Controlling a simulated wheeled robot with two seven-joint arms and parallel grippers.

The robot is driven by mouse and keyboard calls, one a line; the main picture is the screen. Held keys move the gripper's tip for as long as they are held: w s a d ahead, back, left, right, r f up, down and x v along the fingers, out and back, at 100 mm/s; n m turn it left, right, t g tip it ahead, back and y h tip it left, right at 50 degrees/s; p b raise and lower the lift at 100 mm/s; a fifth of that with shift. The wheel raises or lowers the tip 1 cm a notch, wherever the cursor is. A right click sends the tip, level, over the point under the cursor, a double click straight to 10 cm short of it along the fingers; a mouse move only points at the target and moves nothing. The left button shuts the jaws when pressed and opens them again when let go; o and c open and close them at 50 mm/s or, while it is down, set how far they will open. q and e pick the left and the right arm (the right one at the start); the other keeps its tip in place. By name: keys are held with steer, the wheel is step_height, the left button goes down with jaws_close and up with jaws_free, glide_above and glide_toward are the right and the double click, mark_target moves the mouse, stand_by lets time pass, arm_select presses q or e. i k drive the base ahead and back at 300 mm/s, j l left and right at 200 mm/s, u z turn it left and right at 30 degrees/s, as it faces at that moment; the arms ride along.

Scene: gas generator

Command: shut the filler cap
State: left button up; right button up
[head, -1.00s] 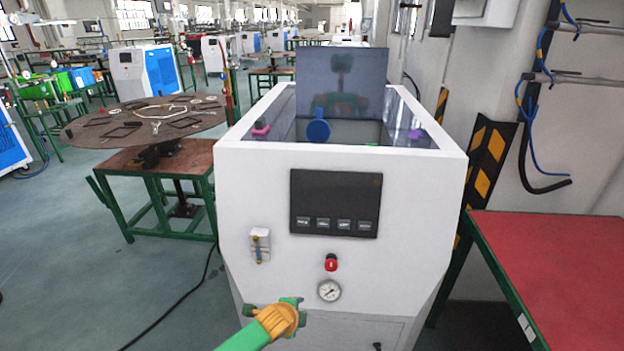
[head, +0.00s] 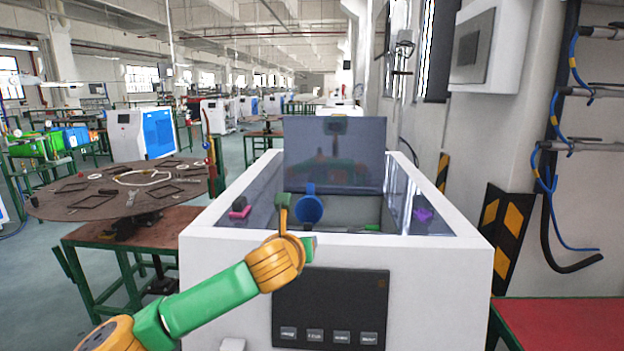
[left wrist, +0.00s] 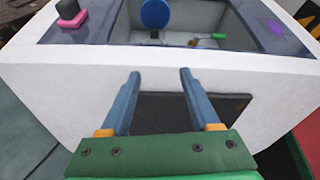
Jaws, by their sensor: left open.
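The filler cap seems to be the blue round disc (head: 308,209), raised on edge at the left of the open recess in the top of the white generator (head: 215,262). It also shows in the left wrist view (left wrist: 155,13), top centre, at the recess's near side. My left gripper (head: 294,222) is at the machine's front top edge, on the near side of the cap. In the left wrist view my left gripper (left wrist: 160,75) has its two fingers apart, nothing between them, short of the cap. My right gripper is not in view.
A dark glassy panel (head: 335,150) stands upright behind the recess. A black knob on a pink base (head: 240,208) is left of it, a purple piece (head: 423,214) right. A green-handled part (left wrist: 209,37) lies in the recess. A red-topped table (head: 560,325) stands right.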

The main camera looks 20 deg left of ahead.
mark_target(309, 208)
steer(key=i+j, duration=0.2)
steer(key=i, duration=0.25)
steer(key=i+j, duration=0.15)
steer(key=i, duration=0.35)
